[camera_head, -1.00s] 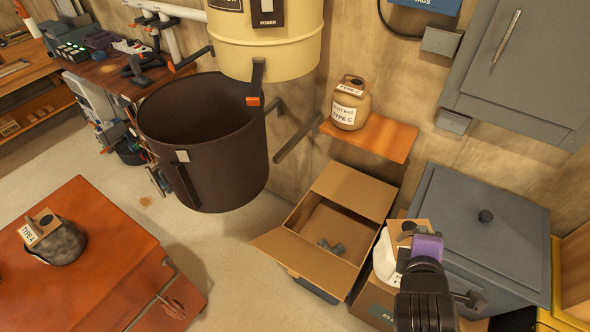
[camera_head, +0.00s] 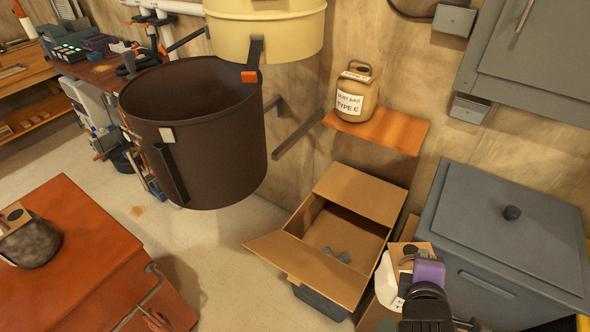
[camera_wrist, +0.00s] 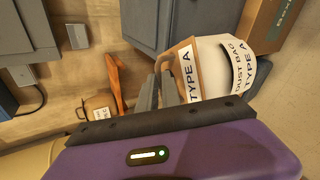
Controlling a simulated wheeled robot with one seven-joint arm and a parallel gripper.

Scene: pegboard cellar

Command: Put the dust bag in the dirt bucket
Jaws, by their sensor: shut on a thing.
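A white dust bag with a brown cardboard collar marked TYPE A (camera_wrist: 215,68) is in my gripper (camera_wrist: 168,88) in the wrist view. The jaws are shut on the collar. In the head view the white bag (camera_head: 386,284) shows at lower right, partly behind my gripper (camera_head: 408,268). The dirt bucket (camera_head: 205,150) is a large dark brown open drum at upper left of centre, below a cream canister (camera_head: 268,35). My gripper is well to the right of the bucket. The bucket's floor is hidden.
An open cardboard box (camera_head: 368,195) lies between bucket and gripper. A tan TYPE C bag (camera_head: 356,102) stands on a wooden shelf (camera_head: 385,134). A grey lidded bin (camera_head: 500,235) is at right. A soiled grey bag (camera_head: 32,242) sits on the red-brown table (camera_head: 85,240).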

